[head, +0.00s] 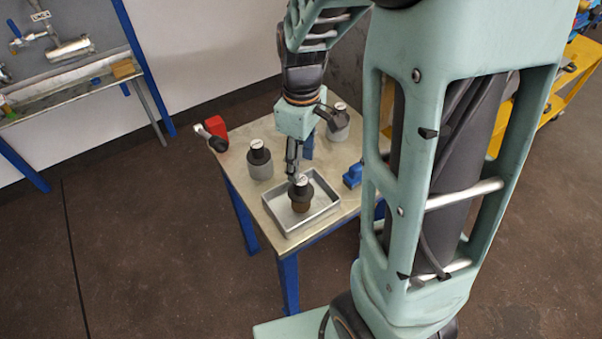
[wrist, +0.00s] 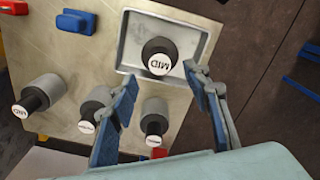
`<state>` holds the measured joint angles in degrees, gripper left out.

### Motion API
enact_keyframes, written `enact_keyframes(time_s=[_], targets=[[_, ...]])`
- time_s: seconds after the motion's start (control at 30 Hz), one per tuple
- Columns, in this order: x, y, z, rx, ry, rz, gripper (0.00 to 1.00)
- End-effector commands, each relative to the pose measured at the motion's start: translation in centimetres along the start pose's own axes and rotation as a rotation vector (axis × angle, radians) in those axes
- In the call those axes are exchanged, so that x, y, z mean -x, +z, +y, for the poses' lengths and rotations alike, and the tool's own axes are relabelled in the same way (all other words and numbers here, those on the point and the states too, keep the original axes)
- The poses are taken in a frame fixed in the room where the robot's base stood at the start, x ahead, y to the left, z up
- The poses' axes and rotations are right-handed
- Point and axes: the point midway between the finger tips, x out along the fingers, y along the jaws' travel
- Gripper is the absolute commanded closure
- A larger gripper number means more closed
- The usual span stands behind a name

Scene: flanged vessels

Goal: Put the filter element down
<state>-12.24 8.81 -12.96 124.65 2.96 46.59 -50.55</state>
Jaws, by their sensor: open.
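The filter element (head: 300,191), with a black cap and a brownish lower body, stands upright in a shallow grey metal tray (head: 331,207). In the wrist view its round white top (wrist: 159,63) reads "MID", and the tray (wrist: 203,48) surrounds it. My gripper (head: 294,173) points down just over the element's top. In the wrist view the blue-padded fingers of my gripper (wrist: 160,76) are spread wide, with a clear gap to the element on both sides. The gripper is open and holds nothing. The element's underside is hidden.
Other grey, black-capped cylinders stand on the table, one left of the tray (head: 259,162) and one behind (head: 338,126). A red piece (head: 216,127) lies at the back left corner. A blue block (head: 352,176) sits right of the tray. A workbench (head: 75,92) stands far left.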

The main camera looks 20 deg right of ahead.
Motion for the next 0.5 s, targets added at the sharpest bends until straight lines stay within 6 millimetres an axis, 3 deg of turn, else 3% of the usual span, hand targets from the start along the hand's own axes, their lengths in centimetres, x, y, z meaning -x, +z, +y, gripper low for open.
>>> enact_keyframes(time_s=[0.2, 0.5], targets=[[3.2, 0.0, 0.1, 0.0, 0.002, 0.001, 0.56], [3.9, 0.1, 0.0, 0.0, 0.0, -0.001, 0.56]])
